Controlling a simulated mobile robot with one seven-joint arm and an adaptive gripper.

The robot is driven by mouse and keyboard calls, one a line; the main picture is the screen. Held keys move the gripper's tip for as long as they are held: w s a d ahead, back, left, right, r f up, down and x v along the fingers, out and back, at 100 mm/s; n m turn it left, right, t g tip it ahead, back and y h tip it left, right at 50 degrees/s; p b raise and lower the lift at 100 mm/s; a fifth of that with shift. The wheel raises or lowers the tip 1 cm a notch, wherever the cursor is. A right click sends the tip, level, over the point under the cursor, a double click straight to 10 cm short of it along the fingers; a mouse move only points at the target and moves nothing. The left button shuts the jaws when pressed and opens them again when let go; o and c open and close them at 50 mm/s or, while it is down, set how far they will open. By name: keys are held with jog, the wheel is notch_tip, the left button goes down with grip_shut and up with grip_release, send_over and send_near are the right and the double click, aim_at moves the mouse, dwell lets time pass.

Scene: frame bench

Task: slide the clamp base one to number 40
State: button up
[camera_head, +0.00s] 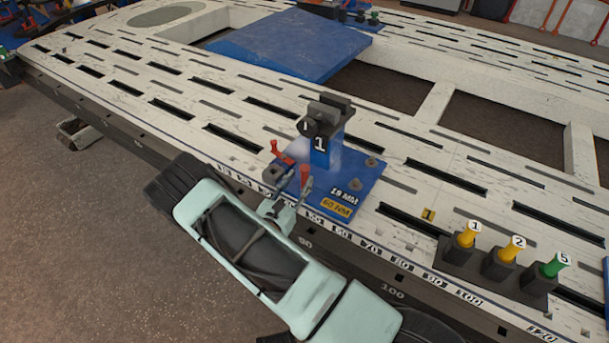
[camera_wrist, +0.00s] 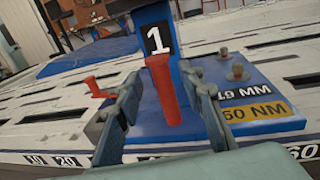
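Clamp base one is a blue plate (camera_head: 350,192) with an upright blue post marked 1, a dark clamp head (camera_head: 325,115), and labels reading 19 MM and 60 NM. It sits on the white slotted bench by the front number scale. It has a red handle (camera_head: 305,177) at its front and a smaller red lever (camera_head: 278,152) further left. My gripper (camera_head: 287,190) is at the plate's front left. In the wrist view my gripper's fingers (camera_wrist: 163,108) stand apart on either side of the red handle (camera_wrist: 162,90), with gaps visible. The number 40 is not readable in either view.
The scale shows 10 and 20 (camera_wrist: 52,160) left of the base, and 70 to 100 (camera_head: 420,271) right of it. A dark holder (camera_head: 497,270) with yellow and green pegs stands to the right. A large blue plate (camera_head: 290,45) lies behind.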

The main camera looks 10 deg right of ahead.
aim_at(303, 174)
jog(key=shift+b+x, duration=0.4)
jog(key=shift+x, duration=1.8)
jog(key=shift+c, duration=0.2)
grip_shut()
